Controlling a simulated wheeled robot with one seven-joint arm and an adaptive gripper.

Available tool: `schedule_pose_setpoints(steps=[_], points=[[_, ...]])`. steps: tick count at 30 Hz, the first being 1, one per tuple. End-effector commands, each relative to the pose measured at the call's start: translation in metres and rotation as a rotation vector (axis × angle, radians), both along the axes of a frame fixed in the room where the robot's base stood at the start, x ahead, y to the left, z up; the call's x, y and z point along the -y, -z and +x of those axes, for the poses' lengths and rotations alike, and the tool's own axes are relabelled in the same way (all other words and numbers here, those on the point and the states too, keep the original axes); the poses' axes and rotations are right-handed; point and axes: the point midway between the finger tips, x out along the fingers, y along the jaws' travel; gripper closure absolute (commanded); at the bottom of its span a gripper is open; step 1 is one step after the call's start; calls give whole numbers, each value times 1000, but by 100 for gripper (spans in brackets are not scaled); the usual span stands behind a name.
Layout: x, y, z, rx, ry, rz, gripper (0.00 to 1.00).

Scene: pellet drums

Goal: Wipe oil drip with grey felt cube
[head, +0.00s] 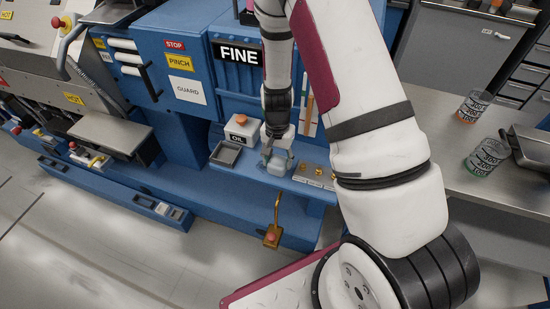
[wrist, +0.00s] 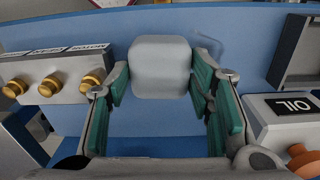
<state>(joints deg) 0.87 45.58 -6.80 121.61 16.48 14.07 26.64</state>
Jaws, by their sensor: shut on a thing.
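My gripper (head: 277,158) is low over the blue ledge (head: 255,180) of the machine marked FINE. It is shut on the grey felt cube (wrist: 160,68), a pale rounded block between the green-padded fingers in the wrist view. The cube also shows below the fingers in the head view (head: 277,169). It is at or just above the ledge; I cannot tell if it touches. A faint darker curved patch (wrist: 212,46) lies on the blue surface just right of the cube in the wrist view. I cannot tell whether it is the oil drip or a shadow.
A white OIL box (head: 241,131) with an orange button and a dark shallow tray (head: 226,154) stand left of my gripper. A block with several brass knobs (head: 316,173) is close on its right. A brass lever (head: 276,212) hangs below. Beakers (head: 487,156) stand on the right bench.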

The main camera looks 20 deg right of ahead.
Motion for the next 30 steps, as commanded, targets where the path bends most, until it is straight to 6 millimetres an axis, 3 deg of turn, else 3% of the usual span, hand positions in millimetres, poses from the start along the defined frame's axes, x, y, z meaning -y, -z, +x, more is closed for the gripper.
schedule_pose_setpoints(steps=[6,13,30], points=[[14,-1,-18,-8,3,0,75],[20,-3,-22,-6,3,0,74],[-4,-4,4,-4,2,-1,74]])
